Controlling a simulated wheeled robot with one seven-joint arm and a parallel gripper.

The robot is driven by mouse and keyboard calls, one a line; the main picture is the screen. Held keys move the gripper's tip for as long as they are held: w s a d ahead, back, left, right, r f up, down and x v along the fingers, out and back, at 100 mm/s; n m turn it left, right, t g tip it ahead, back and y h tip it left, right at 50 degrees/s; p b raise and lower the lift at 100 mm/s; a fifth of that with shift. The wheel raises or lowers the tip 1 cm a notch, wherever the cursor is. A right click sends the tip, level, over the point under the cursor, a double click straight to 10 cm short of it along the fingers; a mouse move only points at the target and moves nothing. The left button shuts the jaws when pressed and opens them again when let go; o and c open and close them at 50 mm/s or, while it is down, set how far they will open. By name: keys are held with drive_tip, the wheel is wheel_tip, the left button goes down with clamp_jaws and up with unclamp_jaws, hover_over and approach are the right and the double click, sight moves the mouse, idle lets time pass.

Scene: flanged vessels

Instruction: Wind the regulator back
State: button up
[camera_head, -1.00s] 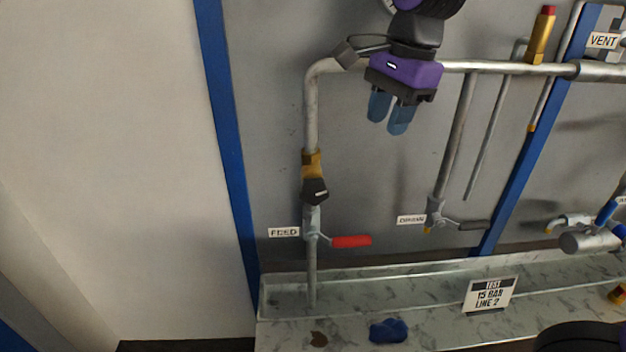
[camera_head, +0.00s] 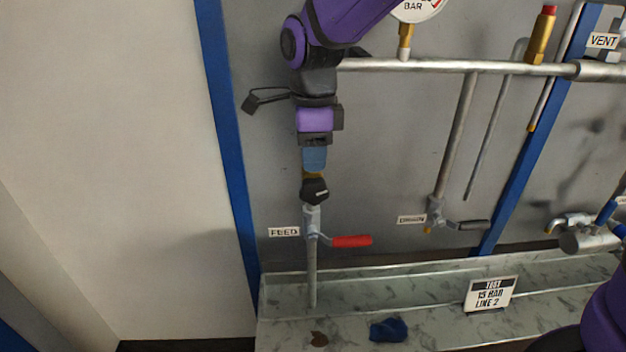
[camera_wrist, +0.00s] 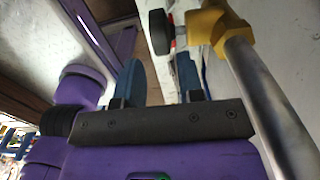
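Whether a finger touches the brass is unclear.
The red-handled FEED valve (camera_head: 350,241) is below the knob. The DRAIN valve (camera_head: 468,225) is to the right. A gauge (camera_head: 417,9) tops the horizontal pipe. A sign (camera_head: 490,293) and a blue cloth (camera_head: 389,329) are on the marbled ledge (camera_head: 440,300).

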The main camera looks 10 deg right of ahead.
sight(313, 179)
wheel_tip(313, 179, down, 6)
drive_tip(key=shift+r, duration=0.1)
idle(0.4)
drive_tip(key=c, duration=0.6)
